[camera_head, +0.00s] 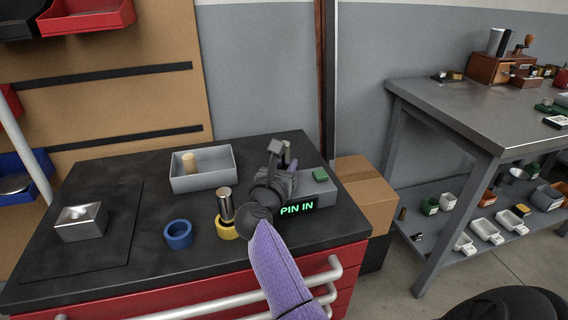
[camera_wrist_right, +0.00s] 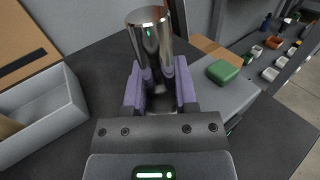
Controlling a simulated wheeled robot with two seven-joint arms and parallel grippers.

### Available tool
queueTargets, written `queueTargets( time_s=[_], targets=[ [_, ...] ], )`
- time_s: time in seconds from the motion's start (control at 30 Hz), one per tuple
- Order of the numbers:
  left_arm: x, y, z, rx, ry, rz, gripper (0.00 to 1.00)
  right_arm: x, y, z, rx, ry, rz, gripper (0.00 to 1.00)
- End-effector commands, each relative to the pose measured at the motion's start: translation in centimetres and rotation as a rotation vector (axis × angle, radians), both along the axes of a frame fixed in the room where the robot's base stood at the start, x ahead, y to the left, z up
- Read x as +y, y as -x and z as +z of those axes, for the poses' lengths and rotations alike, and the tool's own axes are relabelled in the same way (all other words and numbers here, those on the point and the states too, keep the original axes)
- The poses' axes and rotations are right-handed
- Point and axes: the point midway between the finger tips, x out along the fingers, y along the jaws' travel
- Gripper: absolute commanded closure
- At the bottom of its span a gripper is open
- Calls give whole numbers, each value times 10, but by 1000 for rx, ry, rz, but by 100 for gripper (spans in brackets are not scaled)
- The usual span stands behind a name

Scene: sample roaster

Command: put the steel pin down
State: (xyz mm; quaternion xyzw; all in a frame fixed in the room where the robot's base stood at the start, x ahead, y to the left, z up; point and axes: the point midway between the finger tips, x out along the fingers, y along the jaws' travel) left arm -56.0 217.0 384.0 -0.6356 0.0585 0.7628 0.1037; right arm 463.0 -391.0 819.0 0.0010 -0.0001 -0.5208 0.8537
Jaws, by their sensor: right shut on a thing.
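In the head view the gripper hides most of this pin. Its lower end is hidden, so I cannot tell whether it is in the box. My left gripper is not in view.
A grey tray (camera_head: 203,183) behind holds a tan peg (camera_head: 189,163). A steel block (camera_head: 81,222) is on the left of the dark bench top (camera_head: 135,277). A cardboard box (camera_head: 368,196) and another table (camera_head: 470,112) are at right.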

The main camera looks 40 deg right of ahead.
Motion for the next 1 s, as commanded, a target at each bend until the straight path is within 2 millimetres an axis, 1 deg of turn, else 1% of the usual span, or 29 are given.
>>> queueTargets(
  time_s=[0.43,0.5,0.57,0.7,0.8,0.9,1.0],
  targets=[
    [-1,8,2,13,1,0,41,0,0,0,0,1,0,100],
    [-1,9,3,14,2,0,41,0,0,3,-1,0,0,100],
    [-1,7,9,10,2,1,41,0,0,13,-4,0,0,100],
    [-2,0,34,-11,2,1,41,1,0,55,-9,1,1,100],
    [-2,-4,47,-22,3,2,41,0,0,80,-9,1,0,100],
    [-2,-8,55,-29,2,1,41,1,0,96,-5,2,1,100],
    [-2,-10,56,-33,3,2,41,2,1,99,-2,1,2,100]
  ],
)
